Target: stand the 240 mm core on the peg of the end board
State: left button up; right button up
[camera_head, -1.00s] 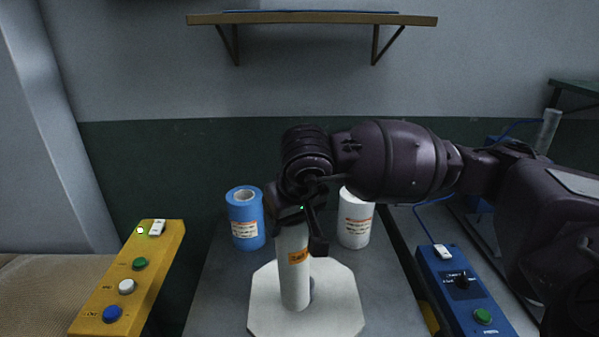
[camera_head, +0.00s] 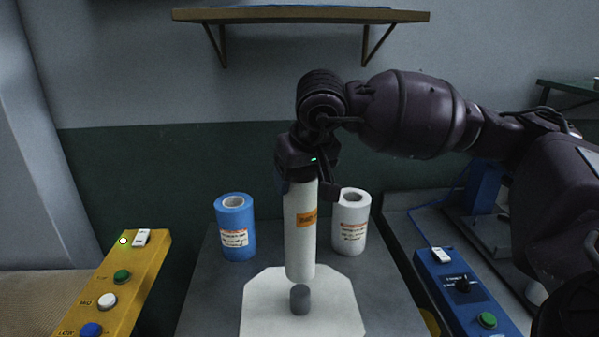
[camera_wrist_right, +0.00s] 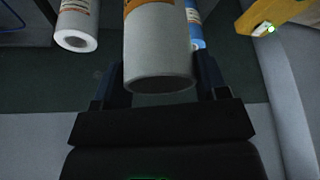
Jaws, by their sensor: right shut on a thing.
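The 240 mm core (camera_head: 300,245) is a tall white tube with an orange label. My right gripper (camera_head: 308,180) is shut on its top end and holds it nearly upright. The right wrist view shows the core (camera_wrist_right: 158,60) between the two fingers (camera_wrist_right: 160,88). The end board (camera_head: 262,308) is a white plate with cut corners on the grey table. Its peg (camera_head: 300,299) is a short grey cylinder. The core's lower end appears just above or behind the peg; the exact gap is hard to tell. My left gripper is not in view.
A blue roll (camera_head: 235,228) stands left of the core and a white roll (camera_head: 351,222) right of it. A yellow button box (camera_head: 125,285) is at left, a blue button box (camera_head: 462,290) at right. A shelf (camera_head: 300,15) hangs on the back wall.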

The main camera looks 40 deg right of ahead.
pick_arm(q)
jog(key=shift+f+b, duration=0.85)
jog(key=shift+b, duration=0.2)
pick_arm(e)
notch_tip(320, 180, down, 5)
jog(key=shift+r, duration=0.15)
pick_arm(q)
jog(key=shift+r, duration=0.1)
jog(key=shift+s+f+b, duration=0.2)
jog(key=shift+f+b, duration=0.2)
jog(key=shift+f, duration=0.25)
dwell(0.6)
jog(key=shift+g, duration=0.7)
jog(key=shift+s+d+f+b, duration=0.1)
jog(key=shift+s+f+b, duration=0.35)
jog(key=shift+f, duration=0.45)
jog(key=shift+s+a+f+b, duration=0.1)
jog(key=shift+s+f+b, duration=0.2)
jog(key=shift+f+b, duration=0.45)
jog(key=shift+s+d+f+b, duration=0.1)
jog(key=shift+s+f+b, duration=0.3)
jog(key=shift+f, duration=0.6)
pick_arm(e)
notch_tip(320, 180, down, 6)
jog(key=shift+f, duration=0.2)
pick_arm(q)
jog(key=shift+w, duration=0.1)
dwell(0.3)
